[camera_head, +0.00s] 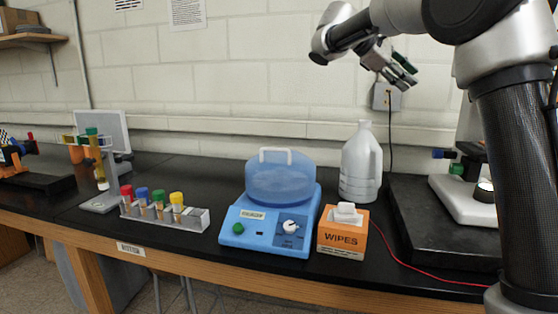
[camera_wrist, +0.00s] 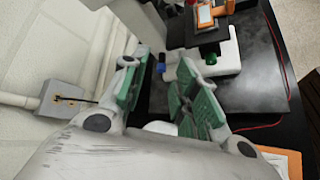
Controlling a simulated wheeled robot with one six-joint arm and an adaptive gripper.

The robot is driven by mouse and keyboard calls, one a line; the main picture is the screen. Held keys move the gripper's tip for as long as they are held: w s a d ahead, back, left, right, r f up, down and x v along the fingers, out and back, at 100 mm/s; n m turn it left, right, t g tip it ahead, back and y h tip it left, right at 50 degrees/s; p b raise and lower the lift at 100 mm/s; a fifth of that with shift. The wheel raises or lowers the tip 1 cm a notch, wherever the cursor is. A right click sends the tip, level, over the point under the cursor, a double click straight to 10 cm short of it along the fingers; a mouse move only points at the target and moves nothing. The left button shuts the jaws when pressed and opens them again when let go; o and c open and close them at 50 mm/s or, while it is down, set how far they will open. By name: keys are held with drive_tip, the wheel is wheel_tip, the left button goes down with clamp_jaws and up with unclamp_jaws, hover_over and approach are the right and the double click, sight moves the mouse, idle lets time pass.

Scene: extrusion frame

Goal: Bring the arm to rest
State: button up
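My gripper (camera_head: 402,72) is raised above the bench at the upper right of the head view, in front of the white block wall. In the wrist view my gripper (camera_wrist: 163,88) shows its green finger pads apart with nothing held between them. It touches no object. My arm comes in from the right edge of the head view and bends over above the bench.
Below stand a blue centrifuge (camera_head: 269,207), a white jug (camera_head: 361,168), an orange wipes box (camera_head: 342,236) and a tube rack (camera_head: 165,213). A microscope (camera_head: 470,190) is partly behind my arm. A wall outlet (camera_head: 387,97) is behind my gripper.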

drive_tip(key=s+f+m+y, duration=0.3)
drive_tip(key=s+f+y, duration=0.3)
drive_tip(key=s+f, duration=0.65)
drive_tip(key=s+f+m+t+y, duration=0.1)
drive_tip(key=s+f+m+y, duration=0.2)
drive_tip(key=s, duration=0.8)
drive_tip(key=s+f+m+t+y, duration=0.2)
drive_tip(key=s+f, duration=0.6)
drive_tip(key=s, duration=0.4)
drive_tip(key=shift+a+f+m+y, duration=0.15)
drive_tip(key=shift+a+m+y, duration=0.2)
drive_tip(key=shift+m, duration=0.45)
drive_tip(key=shift+d, duration=0.1)
